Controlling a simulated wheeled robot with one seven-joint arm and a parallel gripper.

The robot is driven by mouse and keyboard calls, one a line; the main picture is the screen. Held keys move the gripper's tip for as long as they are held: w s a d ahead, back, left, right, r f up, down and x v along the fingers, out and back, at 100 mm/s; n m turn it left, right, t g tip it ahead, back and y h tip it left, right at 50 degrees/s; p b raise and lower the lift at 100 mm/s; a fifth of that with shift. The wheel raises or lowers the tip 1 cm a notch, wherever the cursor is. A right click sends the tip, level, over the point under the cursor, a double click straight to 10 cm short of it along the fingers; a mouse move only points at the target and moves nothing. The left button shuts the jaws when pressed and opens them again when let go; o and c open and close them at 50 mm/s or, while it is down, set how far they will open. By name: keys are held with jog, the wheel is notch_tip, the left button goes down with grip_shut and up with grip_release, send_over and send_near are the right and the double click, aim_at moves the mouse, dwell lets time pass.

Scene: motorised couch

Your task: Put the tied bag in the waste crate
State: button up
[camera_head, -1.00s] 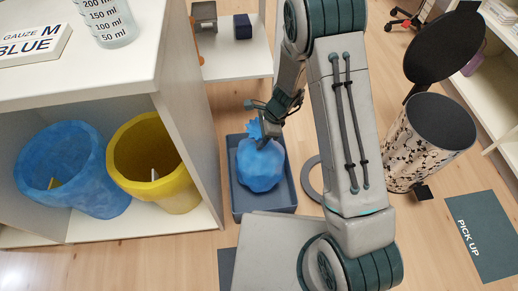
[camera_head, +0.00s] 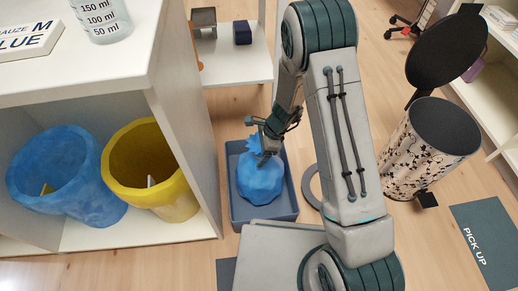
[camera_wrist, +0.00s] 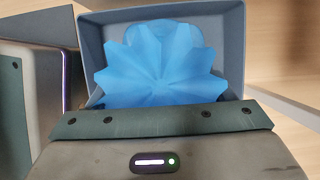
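The blue tied bag (camera_head: 258,180) is inside the grey-blue waste crate (camera_head: 286,208) on the floor, with its gathered top upward. My gripper (camera_head: 265,155) reaches down over the crate at the bag's neck and appears shut on it. In the wrist view the bag's fanned top (camera_wrist: 160,65) fills the middle, with the crate's walls (camera_wrist: 234,50) around it. The fingertips are hidden there. Whether the bag's underside rests on the crate floor cannot be seen.
A shelf unit on the left holds a blue bin (camera_head: 65,180) and a yellow bin (camera_head: 150,170). A patterned bin (camera_head: 425,150) with a raised black lid stands on the right. A dark "PICK UP" mat (camera_head: 490,245) lies at right. Wooden floor is clear between them.

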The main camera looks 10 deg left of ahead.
jog(key=shift+r, duration=0.3)
jog(key=p+v, duration=0.5)
jog(key=v, duration=0.7)
jog(key=shift+p, duration=0.35)
jog(key=s+d+r+n+t+h, duration=0.1)
jog(key=s+d+r+n+h, duration=0.1)
jog(key=s+d+r+n, duration=0.5)
jog(key=s+d+r+n+t+h, duration=0.1)
jog(key=s+d+r+n+h, duration=0.1)
jog(key=s+d+r+n, duration=0.6)
notch_tip(320, 180, up, 7)
jog(key=shift+s+d+r, duration=0.1)
jog(key=shift+s+d, duration=0.55)
jog(key=shift+s, duration=0.35)
